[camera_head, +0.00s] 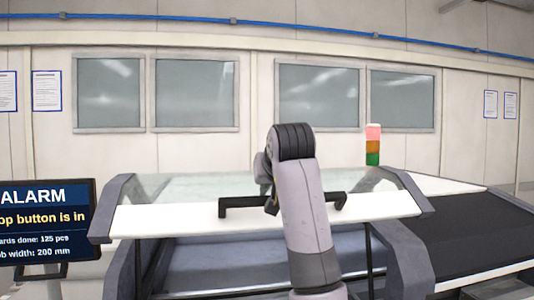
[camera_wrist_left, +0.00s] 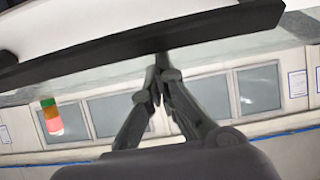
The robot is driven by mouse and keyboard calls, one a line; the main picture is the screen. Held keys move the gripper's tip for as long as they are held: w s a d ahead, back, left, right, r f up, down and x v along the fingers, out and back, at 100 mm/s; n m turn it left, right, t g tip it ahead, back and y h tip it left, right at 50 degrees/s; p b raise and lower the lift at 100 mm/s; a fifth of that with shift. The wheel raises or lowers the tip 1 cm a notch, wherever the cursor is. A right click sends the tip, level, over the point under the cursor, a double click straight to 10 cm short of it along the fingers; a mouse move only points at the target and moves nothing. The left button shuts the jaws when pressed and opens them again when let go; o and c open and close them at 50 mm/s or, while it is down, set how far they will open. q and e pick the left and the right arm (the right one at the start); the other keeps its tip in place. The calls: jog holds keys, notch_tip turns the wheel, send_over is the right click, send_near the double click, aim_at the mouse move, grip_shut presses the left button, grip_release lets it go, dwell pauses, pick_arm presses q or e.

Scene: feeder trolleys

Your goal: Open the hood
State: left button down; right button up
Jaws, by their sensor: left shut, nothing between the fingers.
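The hood (camera_head: 160,219) of the machine has a clear panel and a white front strip. Its front edge stands above the machine body, with an open gap beneath it. A black bar handle (camera_head: 237,203) runs along the strip; its middle is hidden by my left arm. My left gripper (camera_head: 272,208) is at the handle, partly hidden behind my wrist. In the left wrist view, which is upside down, the left gripper (camera_wrist_left: 162,62) is shut and empty, its fingertips at the edge of the handle (camera_wrist_left: 150,38). I cannot tell whether they touch. My right gripper is not in view.
An alarm screen (camera_head: 42,222) stands at the left. A signal tower (camera_head: 373,146) with red, orange and green sections is behind the hood. A dark sloping surface (camera_head: 465,235) lies to the right. Thin dark uprights (camera_head: 368,262) show under the hood. A windowed wall is behind.

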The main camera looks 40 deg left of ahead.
pick_arm(q)
jog(key=shift+a+f, duration=0.15)
jog(key=shift+a, duration=0.3)
jog(key=shift+w+r+p, duration=0.2)
jog(key=shift+r+p, duration=0.2)
jog(key=shift+p, duration=0.05)
jog(key=w+a+r+p, duration=0.1)
jog(key=p, duration=0.1)
jog(key=a+r+p, duration=0.1)
jog(key=p, duration=0.1)
jog(key=shift+w+a+r, duration=0.15)
jog(key=shift+w+r, duration=0.1)
jog(key=shift+w, duration=0.1)
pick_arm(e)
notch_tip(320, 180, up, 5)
pick_arm(q)
jog(key=b+v, duration=0.4)
jog(key=v, duration=0.5)
jog(key=shift+r+b, duration=0.25)
jog(key=shift+b, duration=0.15)
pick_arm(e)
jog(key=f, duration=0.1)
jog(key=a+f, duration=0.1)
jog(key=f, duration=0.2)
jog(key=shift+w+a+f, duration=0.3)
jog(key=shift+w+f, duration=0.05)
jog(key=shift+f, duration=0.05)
pick_arm(q)
jog(key=shift+s, duration=0.15)
